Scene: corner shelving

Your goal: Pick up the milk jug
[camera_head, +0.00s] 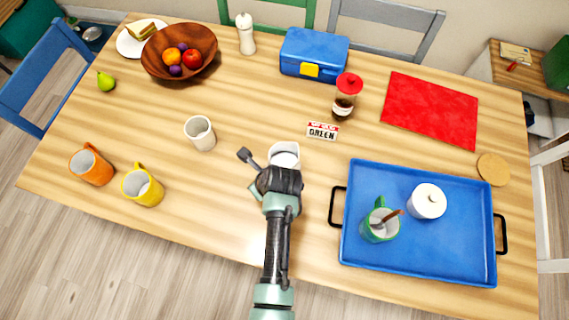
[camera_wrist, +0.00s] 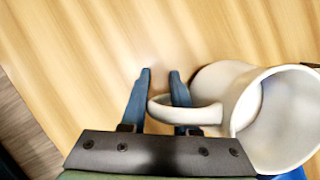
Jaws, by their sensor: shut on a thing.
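The milk jug (camera_head: 285,152) is a white vessel near the middle of the table, partly hidden behind my gripper in the head view. In the wrist view, the jug (camera_wrist: 252,110) is at the right, with its open mouth showing and its handle reaching left between my fingers. My gripper (camera_wrist: 160,75) is shut on the handle, with the right finger inside the loop and the left finger outside it. I cannot tell whether the jug's base touches the table.
A white cup (camera_head: 200,133) stands to the left, with orange (camera_head: 91,165) and yellow (camera_head: 142,187) mugs farther left. A blue tray (camera_head: 420,268) with a green mug and white lidded pot is at right. A sign (camera_head: 322,131) and red-lidded jar (camera_head: 346,97) stand behind.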

